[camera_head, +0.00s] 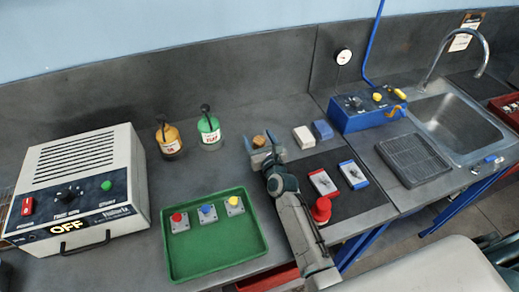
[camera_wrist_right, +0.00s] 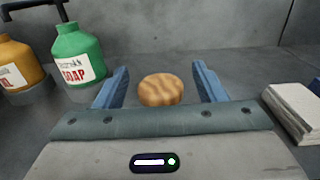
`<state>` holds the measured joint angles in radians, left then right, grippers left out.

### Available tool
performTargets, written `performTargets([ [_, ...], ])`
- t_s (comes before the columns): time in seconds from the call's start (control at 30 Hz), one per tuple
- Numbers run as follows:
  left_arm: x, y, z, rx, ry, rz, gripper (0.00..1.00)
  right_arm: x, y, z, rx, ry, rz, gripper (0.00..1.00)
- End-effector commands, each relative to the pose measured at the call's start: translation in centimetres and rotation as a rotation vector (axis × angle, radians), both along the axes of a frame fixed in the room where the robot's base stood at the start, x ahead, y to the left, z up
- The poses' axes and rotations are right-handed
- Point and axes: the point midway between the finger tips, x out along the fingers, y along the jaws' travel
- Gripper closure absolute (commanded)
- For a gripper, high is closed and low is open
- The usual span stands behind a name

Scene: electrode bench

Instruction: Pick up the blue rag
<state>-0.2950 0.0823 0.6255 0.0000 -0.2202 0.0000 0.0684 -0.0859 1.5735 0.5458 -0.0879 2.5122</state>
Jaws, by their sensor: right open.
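A small blue folded block, which looks like the blue rag (camera_head: 322,130), lies on the bench beside a white block (camera_head: 303,137). Only a sliver of blue shows at the right edge of the wrist view (camera_wrist_right: 317,87). My right gripper (camera_head: 263,146) is open, to the left of both blocks. In the wrist view its spread fingers (camera_wrist_right: 161,78) stand either side of a round tan object (camera_wrist_right: 161,90), with nothing held. I cannot tell whether they touch it. My left gripper is not in view.
Orange (camera_head: 168,137) and green (camera_head: 209,131) bottles stand left of the right gripper. A green tray (camera_head: 215,262) lies in front. A dark mat (camera_head: 345,200) with red and blue-edged items lies right of my arm. A blue box (camera_head: 365,115) stands behind right.

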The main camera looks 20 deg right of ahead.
Motion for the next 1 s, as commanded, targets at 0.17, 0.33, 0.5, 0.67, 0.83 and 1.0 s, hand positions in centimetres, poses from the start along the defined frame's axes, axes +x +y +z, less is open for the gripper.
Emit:
performTargets([
  [0.17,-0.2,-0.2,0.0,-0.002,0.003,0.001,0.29,1.3,0.1,0.1,-0.001,0.000,0.000,0.36],
  [0.33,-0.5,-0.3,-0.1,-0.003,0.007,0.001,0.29,1.3,0.1,0.1,-0.001,0.000,0.000,0.36],
  [0.5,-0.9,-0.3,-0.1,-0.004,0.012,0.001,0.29,1.2,0.1,0.1,-0.001,0.000,0.000,0.63],
  [0.67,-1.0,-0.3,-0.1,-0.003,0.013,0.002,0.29,1.2,0.1,0.1,-0.001,0.000,0.000,0.85],
  [0.83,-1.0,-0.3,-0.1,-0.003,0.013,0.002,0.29,1.2,0.1,0.1,-0.001,0.000,0.000,0.85],
  [1.0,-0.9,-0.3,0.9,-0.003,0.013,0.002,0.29,1.2,0.1,1.2,-0.001,0.000,0.000,0.85],
])
